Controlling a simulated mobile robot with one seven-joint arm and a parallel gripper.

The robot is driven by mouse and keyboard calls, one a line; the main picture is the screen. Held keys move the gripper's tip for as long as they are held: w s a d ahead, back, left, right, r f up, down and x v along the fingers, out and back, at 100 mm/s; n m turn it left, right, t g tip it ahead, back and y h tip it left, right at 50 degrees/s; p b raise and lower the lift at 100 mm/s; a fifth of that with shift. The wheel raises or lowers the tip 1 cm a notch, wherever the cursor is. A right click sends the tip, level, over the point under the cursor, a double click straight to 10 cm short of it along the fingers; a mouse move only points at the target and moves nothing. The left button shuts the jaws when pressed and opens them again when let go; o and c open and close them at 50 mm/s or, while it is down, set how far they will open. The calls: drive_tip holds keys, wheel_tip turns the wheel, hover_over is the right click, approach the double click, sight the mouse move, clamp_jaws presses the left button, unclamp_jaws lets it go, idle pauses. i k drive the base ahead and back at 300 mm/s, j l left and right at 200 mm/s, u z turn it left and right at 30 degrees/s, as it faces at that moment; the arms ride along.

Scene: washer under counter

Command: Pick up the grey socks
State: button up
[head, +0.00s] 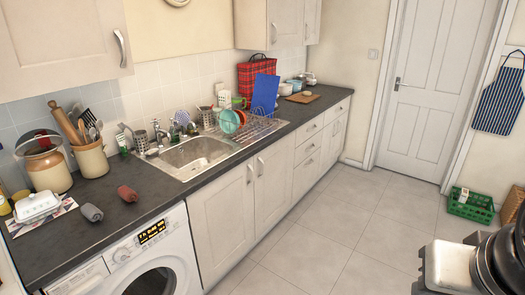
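The grey socks (91,212) are a small rolled bundle on the dark countertop, above the washing machine and close to the counter's front edge. A similar reddish-brown bundle (127,193) lies just to their right and a little farther back, apart from them. Nothing covers the grey socks. Part of my arm shows at the bottom right, far from the socks. I cannot make out gripper fingers in this view.
The sink (194,155) and dish rack are to the right. The washing machine (148,262) is under the counter.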

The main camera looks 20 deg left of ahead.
sight(90, 212)
drive_tip(key=i+j+u, duration=0.15)
drive_tip(key=i+u, duration=0.55)
drive_tip(key=u, duration=0.25)
drive_tip(key=i+l+u, duration=0.1)
drive_tip(key=i+u, duration=0.35)
drive_tip(key=i+j+u, duration=0.15)
drive_tip(key=i+u, duration=0.55)
drive_tip(key=u, duration=0.25)
drive_tip(key=i+u, duration=0.45)
drive_tip(key=k+u, duration=0.1)
drive_tip(key=u, duration=0.15)
